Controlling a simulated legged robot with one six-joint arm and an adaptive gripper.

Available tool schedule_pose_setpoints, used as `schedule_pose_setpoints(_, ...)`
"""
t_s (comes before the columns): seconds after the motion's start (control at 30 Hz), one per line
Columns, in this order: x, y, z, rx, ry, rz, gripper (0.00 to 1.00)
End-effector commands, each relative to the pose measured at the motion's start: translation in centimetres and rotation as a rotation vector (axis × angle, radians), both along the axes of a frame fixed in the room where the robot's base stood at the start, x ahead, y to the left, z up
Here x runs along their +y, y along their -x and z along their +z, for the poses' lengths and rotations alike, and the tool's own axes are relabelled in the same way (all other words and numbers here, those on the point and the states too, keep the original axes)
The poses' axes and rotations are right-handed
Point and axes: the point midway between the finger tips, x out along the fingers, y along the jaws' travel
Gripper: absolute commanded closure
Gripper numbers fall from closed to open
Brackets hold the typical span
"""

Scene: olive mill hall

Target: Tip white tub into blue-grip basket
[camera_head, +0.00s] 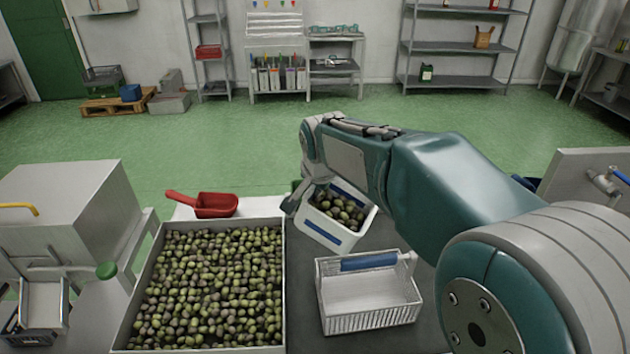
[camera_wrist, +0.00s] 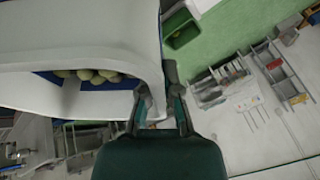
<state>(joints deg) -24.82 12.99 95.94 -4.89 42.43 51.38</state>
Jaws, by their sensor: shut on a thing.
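The white tub (camera_head: 325,232) with a blue stripe holds green and dark olives. It hangs tilted, behind the basket in the head view. My gripper (camera_head: 297,200) is shut on its left rim; the arm hides part of it. In the wrist view the tub (camera_wrist: 70,22) fills the upper left, with some olives in it, and my gripper's fingers (camera_wrist: 160,108) are at its edge. The white slotted basket (camera_head: 370,318) with the blue grip (camera_head: 368,262) stands on the grey table in front of the tub and looks empty.
A large bin of olives (camera_head: 148,290) stands left of the basket. A red scoop (camera_head: 215,205) lies behind it. A green container (camera_wrist: 185,35) shows in the wrist view. A steel machine (camera_head: 65,205) stands at far left. Shelves (camera_head: 455,45) line the back wall.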

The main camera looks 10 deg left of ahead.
Motion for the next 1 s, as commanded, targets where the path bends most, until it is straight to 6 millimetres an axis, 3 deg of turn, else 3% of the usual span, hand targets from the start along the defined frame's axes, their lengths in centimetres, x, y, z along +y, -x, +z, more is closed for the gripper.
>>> schedule_pose_setpoints(0.17, 0.0, 0.0, -1.2, 0.0, 0.0, 0.001, 1.0)
schedule_pose_setpoints(0.6, -1.3, 0.4, 1.4, -0.091, -0.252, -0.005, 1.0)
schedule_pose_setpoints(1.0, -2.4, 0.8, 2.4, -0.147, -0.407, -0.004, 1.0)
